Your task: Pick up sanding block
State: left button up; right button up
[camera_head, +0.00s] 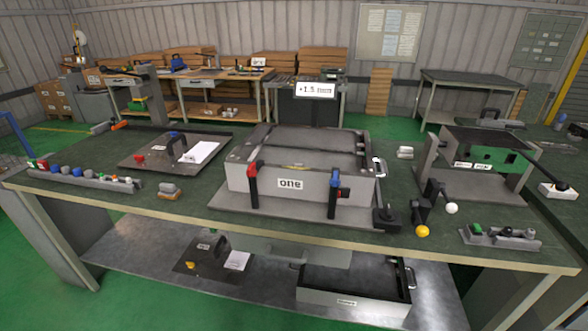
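A small block with a grey top and a brownish lower layer (168,190) lies near the front edge of the green workbench (120,203), left of the large grey box marked "one" (290,184). It looks like the sanding block, though it is too small to be sure. It stands apart from the things around it, with bare bench on its sides. A small pale layered block (405,152) lies right of the box. Neither of my grippers shows in the head view.
A rack of small coloured items (85,178) lies at the left front. A dark plate with a white sheet (175,152) lies behind the small block. Levers with yellow (422,231) and white knobs and a green-faced machine (490,158) stand at right. A lower shelf holds trays.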

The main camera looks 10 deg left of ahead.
aim_at(167, 190)
jog(key=i+j, duration=0.1)
jog(key=j, duration=0.35)
jog(key=i+j, duration=0.15)
jog(key=j, duration=0.25)
jog(key=i+j, duration=0.1)
jog(key=j, duration=0.35)
jog(key=i+j, duration=0.1)
jog(key=j, duration=0.3)
